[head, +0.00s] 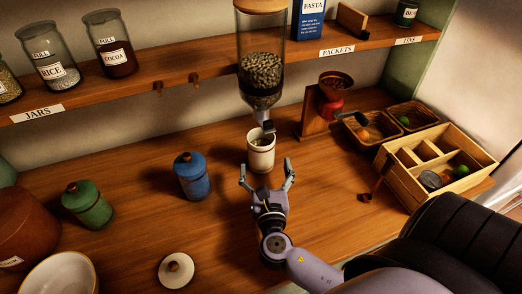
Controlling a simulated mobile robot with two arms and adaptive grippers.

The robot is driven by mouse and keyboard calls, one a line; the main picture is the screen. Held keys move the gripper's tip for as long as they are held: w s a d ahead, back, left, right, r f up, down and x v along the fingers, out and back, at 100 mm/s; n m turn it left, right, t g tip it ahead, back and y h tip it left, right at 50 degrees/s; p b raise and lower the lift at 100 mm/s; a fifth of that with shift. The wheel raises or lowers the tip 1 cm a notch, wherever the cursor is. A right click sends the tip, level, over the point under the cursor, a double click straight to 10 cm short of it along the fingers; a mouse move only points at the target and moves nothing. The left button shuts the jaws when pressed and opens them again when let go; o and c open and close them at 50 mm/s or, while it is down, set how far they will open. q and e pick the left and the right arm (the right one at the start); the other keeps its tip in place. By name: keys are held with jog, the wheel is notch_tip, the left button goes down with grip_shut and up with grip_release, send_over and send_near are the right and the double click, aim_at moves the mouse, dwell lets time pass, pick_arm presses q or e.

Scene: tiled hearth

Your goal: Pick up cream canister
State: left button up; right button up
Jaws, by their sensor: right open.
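The cream canister (261,156) stands upright on the wooden counter under the spout of a glass bean dispenser (262,75). It has no lid on, and dark contents show inside its rim. A cream lid with a dark knob (176,270) lies on the counter at the front left. My right gripper (267,170) is open, its two fingers spread at the near side of the canister. I cannot tell whether the fingertips touch it. My left gripper is not in view.
A blue canister (193,178) and a green canister (88,207) stand to the left, with a cream bowl (60,276) in front. A grinder (329,103) and a divided wooden crate (437,165) are at the right. A shelf (180,68) of jars runs above.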

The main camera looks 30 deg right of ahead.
aim_at(260, 138)
jog(key=x, duration=0.2)
jog(key=shift+w+d, duration=0.1)
jog(key=shift+w, duration=0.2)
jog(key=p+x, duration=0.1)
jog(key=x, duration=0.3)
jog(key=shift+w+p, duration=0.2)
jog(key=shift+p, duration=0.1)
jog(key=shift+w+d+f, duration=0.15)
jog(key=shift+w, duration=0.3)
jog(key=shift+s, duration=0.1)
jog(key=shift+c, duration=0.5)
jog(key=c, duration=1.3)
jog(key=shift+c, duration=0.4)
